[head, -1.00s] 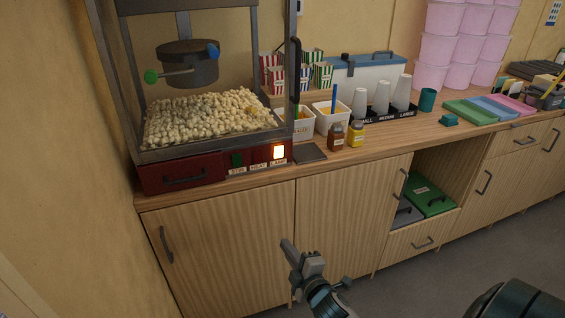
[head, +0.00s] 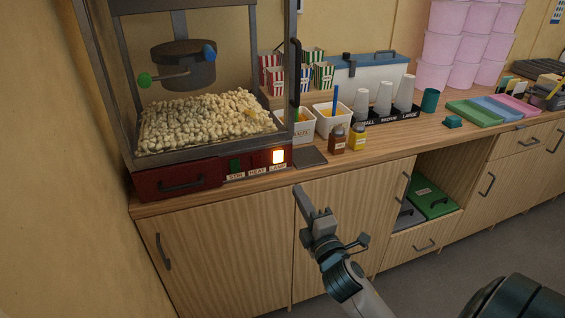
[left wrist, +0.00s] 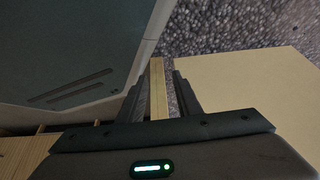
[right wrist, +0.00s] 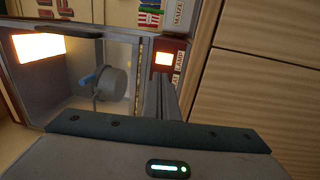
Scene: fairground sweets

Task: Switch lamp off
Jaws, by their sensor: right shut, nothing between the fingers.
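My right gripper (head: 298,190) is shut and empty. It is in front of the counter edge, lower and to the right of the switch, and does not appear to touch it. My left gripper (left wrist: 158,92) shows only in its wrist view, with its fingers apart and nothing visibly held; a pale wooden edge shows between them.
The dark green STIR switch (head: 235,164) is on the same panel, with the HEAT label between. A dark flat pad (head: 310,157), brown bottle (head: 338,140) and yellow bottle (head: 358,138) stand right of the machine. The front of the wooden cabinet (head: 225,245) is close behind my right gripper.

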